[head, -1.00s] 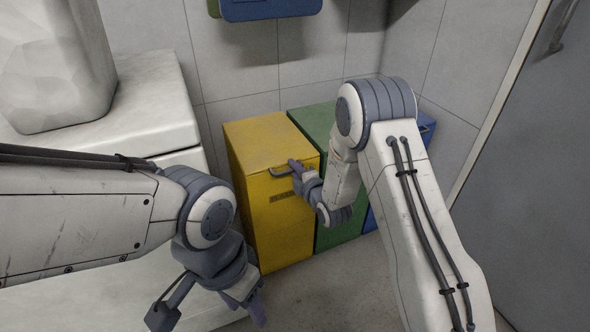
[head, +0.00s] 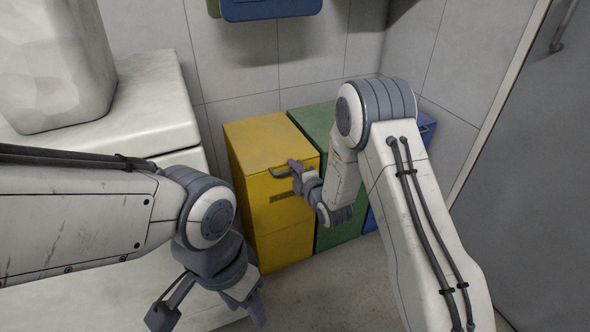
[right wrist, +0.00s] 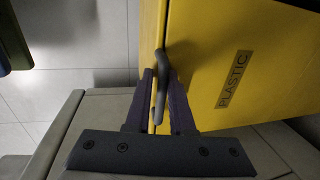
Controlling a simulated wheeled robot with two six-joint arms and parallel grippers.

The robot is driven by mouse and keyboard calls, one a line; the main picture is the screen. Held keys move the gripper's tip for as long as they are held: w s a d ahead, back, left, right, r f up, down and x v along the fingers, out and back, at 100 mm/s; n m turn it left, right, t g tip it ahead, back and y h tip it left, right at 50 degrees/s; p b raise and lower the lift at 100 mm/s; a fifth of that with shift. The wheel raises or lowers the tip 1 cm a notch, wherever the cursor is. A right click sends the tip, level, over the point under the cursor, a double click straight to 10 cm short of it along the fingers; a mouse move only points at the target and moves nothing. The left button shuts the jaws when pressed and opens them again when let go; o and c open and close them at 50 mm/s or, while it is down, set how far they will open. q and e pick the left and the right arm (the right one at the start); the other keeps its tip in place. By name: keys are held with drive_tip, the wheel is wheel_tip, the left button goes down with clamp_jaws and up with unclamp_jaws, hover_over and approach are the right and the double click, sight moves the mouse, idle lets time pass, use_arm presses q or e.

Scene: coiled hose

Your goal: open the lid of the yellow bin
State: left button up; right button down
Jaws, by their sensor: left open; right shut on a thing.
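The yellow bin (head: 262,143) stands against the tiled wall, with a dark bar handle (head: 277,174) high on its front. My right gripper (head: 295,167) is at this handle. In the right wrist view, the fingers of my right gripper (right wrist: 160,108) are shut on the handle (right wrist: 164,72), one on each side. The bin's front carries a dark PLASTIC label (right wrist: 234,79). Its top looks closed; I cannot tell whether a narrow gap shows. My left gripper (head: 210,308) is open and empty, low in front of the white cabinet, apart from the bin.
A green bin (head: 313,119) and a blue bin (head: 427,128) stand to the right of the yellow one, partly hidden by my right arm. A white cabinet (head: 165,85) is on the left. A grey door (head: 530,180) is at right. Bare floor (head: 335,290) lies in front.

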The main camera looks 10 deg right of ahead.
drive_tip(key=shift+s+d+f, duration=0.15)
drive_tip(key=shift+s+f, duration=0.05)
drive_tip(key=shift+f, duration=0.25)
drive_tip(key=shift+r, duration=0.1)
drive_tip(key=shift+r+g+p, duration=0.4)
drive_tip(key=shift+r+p, duration=0.55)
drive_tip(key=shift+p, duration=0.25)
drive_tip(key=w+a+r+g+h+p, duration=0.1)
drive_tip(key=w+r+g+p, duration=0.1)
drive_tip(key=r+p, duration=0.7)
drive_tip(key=w+a+r+g+p, duration=0.1)
drive_tip(key=w+r+p, duration=0.3)
drive_tip(key=r+p, duration=0.5)
drive_tip(key=shift+w+a+r+g+h+p, duration=0.15)
drive_tip(key=shift+w+r+g+h+p, duration=0.2)
drive_tip(key=shift+g+p, duration=0.6)
drive_tip(key=shift+f+t, duration=0.15)
drive_tip(key=shift+t, duration=0.1)
drive_tip(key=shift+s, duration=0.1)
